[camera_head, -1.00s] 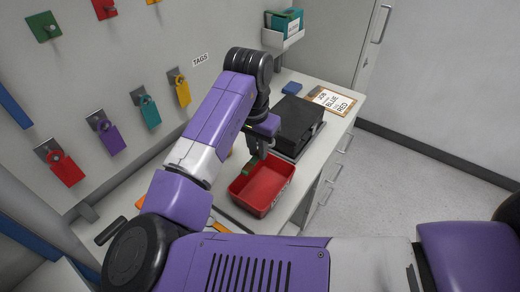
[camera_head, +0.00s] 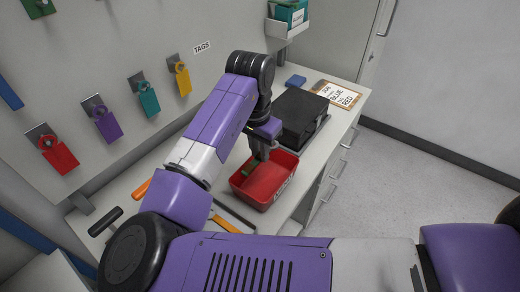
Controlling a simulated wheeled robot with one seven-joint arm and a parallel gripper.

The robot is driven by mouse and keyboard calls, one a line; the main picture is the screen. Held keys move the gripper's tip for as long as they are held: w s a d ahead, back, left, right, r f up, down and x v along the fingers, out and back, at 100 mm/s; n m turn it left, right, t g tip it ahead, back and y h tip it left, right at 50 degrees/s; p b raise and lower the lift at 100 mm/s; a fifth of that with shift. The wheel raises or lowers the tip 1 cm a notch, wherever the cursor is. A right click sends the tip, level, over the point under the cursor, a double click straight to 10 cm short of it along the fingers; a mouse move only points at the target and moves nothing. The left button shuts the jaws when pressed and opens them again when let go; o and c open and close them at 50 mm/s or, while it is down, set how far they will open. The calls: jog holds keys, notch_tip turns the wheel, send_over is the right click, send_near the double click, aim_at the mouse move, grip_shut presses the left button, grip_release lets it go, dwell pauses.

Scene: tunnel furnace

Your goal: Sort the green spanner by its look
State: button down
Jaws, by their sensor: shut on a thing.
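The green spanner (camera_head: 249,169) shows only as a small green piece below my gripper, at the left rim of the red bin. My gripper (camera_head: 260,156) points down over the bin's back left side and is shut on the spanner. The red bin (camera_head: 283,186) stands open on the white worktop, and the inside that I can see looks empty. The arm hides part of the worktop to the left of the bin. I cannot tell whether the spanner touches the bin.
A black box (camera_head: 301,117) stands behind the bin. A clipboard reading JOB, BLUE, RED (camera_head: 336,95) and a blue block (camera_head: 296,82) lie farther back. Coloured tags (camera_head: 107,126) hang on the wall at left. Orange-handled tools (camera_head: 225,223) lie near the front. A teal box (camera_head: 291,13) sits on a wall shelf.

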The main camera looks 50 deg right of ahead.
jog(key=shift+f+b, duration=2.7)
jog(key=shift+f, duration=2.1)
jog(key=c, duration=0.8)
grip_release()
jog(key=shift+o, duration=0.2)
jog(key=shift+r, duration=0.15)
jog(key=shift+r+p, duration=4.2)
jog(key=shift+r, duration=0.25)
jog(key=shift+f, duration=0.1)
